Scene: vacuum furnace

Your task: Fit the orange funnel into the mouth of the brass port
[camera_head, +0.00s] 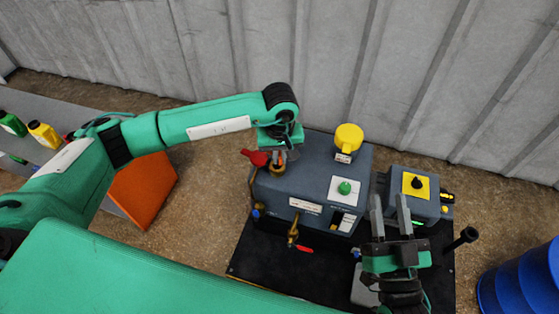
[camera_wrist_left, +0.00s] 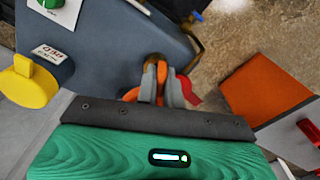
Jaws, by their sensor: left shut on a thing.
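The orange funnel (camera_wrist_left: 162,71) is between the fingertips of my left gripper (camera_wrist_left: 161,82), which is shut on it. The fingers and the arm hide much of the funnel. The brass port (camera_head: 277,170) is on the left of the blue-grey furnace housing, and its mouth also shows just beyond the fingertips in the left wrist view (camera_wrist_left: 151,63). In the head view my left gripper (camera_head: 280,155) is right over the port. The funnel overlaps the mouth in view; I cannot tell how deep it sits. My right gripper (camera_head: 390,203) is open and empty, in front of the housing.
A red handle (camera_head: 254,157) is close beside the port. The furnace housing (camera_head: 312,170) carries a yellow cap (camera_head: 348,137) and a green button (camera_head: 345,188). A smaller control box (camera_head: 425,205) stands to the right. A blue drum (camera_head: 520,282) is at far right.

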